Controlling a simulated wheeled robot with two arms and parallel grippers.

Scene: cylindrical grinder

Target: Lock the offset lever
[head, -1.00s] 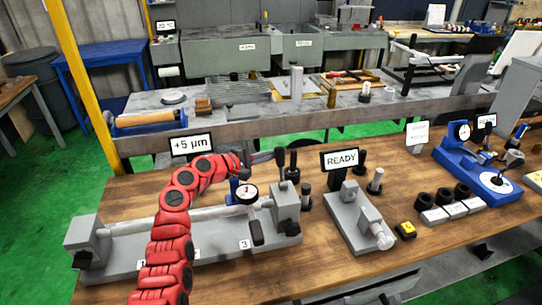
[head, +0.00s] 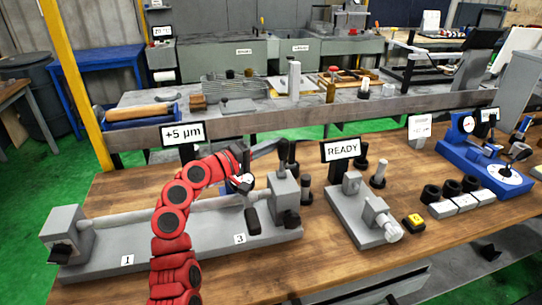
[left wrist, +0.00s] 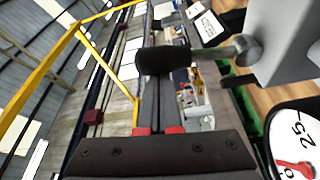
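A lever with a black cylindrical knob (left wrist: 163,58) sticks out on a metal rod from the grey end block (left wrist: 290,40) in the left wrist view. In the head view this block (head: 284,195) stands at the right end of the long grey fixture (head: 130,245). My left gripper (head: 268,148) reaches in beside the top of the block. Its fingers (left wrist: 160,100) lie close together, with the knob across their tips and not between them. I cannot tell if they touch. A second black handle (head: 252,218) hangs in front of the block. My right gripper is not in view.
A dial gauge (head: 242,183) sits close below my left gripper. The "+5 µm" sign (head: 182,134) and "READY" sign (head: 341,149) stand behind. To the right are a grey device (head: 365,215), a yellow button (head: 413,221) and a blue gauge stand (head: 480,165).

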